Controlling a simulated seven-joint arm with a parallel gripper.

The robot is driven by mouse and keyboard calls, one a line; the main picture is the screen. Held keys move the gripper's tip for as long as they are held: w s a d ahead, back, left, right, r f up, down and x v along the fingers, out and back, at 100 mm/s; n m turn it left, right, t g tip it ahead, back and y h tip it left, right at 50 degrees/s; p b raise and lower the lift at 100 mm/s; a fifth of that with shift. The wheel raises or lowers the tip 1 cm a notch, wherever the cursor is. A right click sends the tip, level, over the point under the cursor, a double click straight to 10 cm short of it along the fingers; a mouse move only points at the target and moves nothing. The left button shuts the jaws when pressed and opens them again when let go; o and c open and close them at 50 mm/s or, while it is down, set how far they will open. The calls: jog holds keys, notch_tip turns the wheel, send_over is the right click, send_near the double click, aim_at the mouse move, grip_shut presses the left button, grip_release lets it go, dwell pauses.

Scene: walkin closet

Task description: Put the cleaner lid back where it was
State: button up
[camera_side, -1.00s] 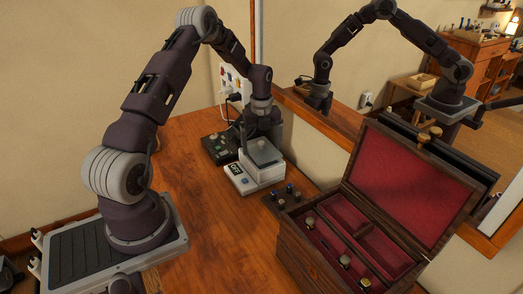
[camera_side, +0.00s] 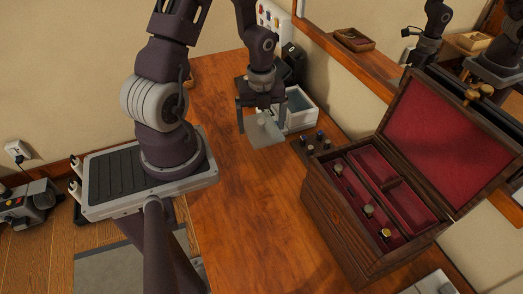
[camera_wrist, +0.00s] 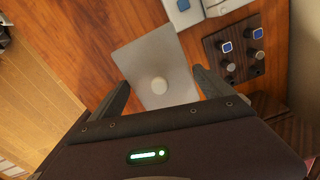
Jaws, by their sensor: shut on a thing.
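The cleaner lid (camera_side: 266,133) is a grey translucent plate with a round knob. The wrist view shows the lid (camera_wrist: 149,62) between the two fingers (camera_wrist: 162,90). The cleaner (camera_side: 299,110) is a white box with its tub open, standing by the wall. Only its edge shows at the top of the wrist view (camera_wrist: 186,14).
A wooden watch box (camera_side: 335,222) with red lining stands open at the right. A small dark rack with several rings or knobs (camera_side: 315,143) lies between it and the cleaner; it also shows in the wrist view (camera_wrist: 236,62). The wooden tabletop (camera_side: 250,205) is clear in front.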

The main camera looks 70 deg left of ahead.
aim_at(261, 154)
notch_tip(261, 154, down, 9)
jog(key=shift+f, duration=0.2)
jog(key=o, duration=1.2)
jog(key=shift+f, duration=0.1)
jog(key=shift+o, duration=0.2)
notch_tip(261, 154, up, 12)
jog(key=shift+r, duration=0.1)
jog(key=s+d+r+n+t+y, duration=0.1)
jog(key=d+r+n+t, duration=0.1)
jog(key=d+r+n, duration=0.6)
jog(key=s+d+r+n+t+y, duration=0.15)
jog(key=r+n, duration=0.35)
jog(key=r, duration=0.6)
jog(key=s+d+r+n+t+h, duration=0.2)
jog(key=s+d+r+n, duration=0.3)
jog(key=s+d+n, duration=0.1)
jog(key=shift+s+d+r+n, duration=0.15)
jog(key=shift+s+d+n, duration=0.2)
jog(key=shift+d+n, duration=0.35)
jog(key=shift+a+h, duration=0.1)
jog(key=shift+h, duration=0.15)
